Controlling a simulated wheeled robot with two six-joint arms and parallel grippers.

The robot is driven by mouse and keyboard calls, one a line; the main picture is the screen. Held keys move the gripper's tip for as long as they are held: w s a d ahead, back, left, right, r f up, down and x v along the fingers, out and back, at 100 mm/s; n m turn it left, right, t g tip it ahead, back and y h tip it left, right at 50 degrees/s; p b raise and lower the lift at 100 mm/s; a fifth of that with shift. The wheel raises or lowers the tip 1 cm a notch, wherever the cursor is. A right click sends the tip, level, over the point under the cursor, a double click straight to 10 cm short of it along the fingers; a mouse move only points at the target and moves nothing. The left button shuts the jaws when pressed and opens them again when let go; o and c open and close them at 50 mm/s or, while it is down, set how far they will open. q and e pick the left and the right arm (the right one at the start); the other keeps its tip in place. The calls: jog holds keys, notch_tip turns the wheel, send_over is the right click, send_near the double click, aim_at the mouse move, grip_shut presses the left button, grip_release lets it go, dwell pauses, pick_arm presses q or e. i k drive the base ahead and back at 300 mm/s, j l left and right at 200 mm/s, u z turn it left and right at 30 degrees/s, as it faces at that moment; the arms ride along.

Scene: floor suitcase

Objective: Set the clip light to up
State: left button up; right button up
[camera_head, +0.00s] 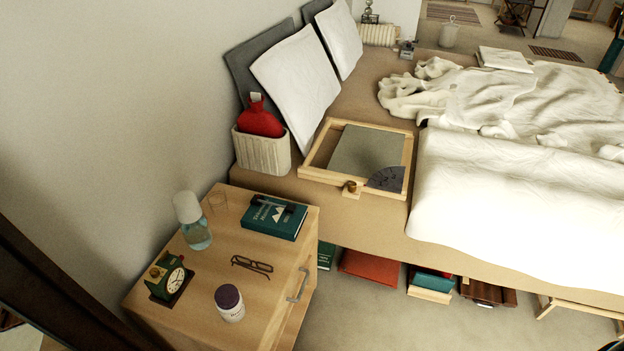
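I cannot clearly identify a clip light. A small brass piece (350,187) sits on a light wooden block at the front edge of a wooden-framed tray (312,173) on the bed platform. A dark fan-shaped plate (386,179) with pale marks lies beside it, at the tray's front right corner. A thin dark object (262,203) lies on the teal book (275,219) on the nightstand; it is too small to tell what it is. Neither of my grippers shows in the head view.
The nightstand (215,270) also holds a bottle (193,225), clock (169,278), glasses (252,265) and lidded jar (230,303). A ribbed basket (261,154) with a red item stands left of the tray. White bedding (510,180) lies right. Books and boxes sit under the bed.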

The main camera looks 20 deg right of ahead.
aim_at(290, 208)
jog(key=l+u, duration=0.35)
jog(key=l, duration=1)
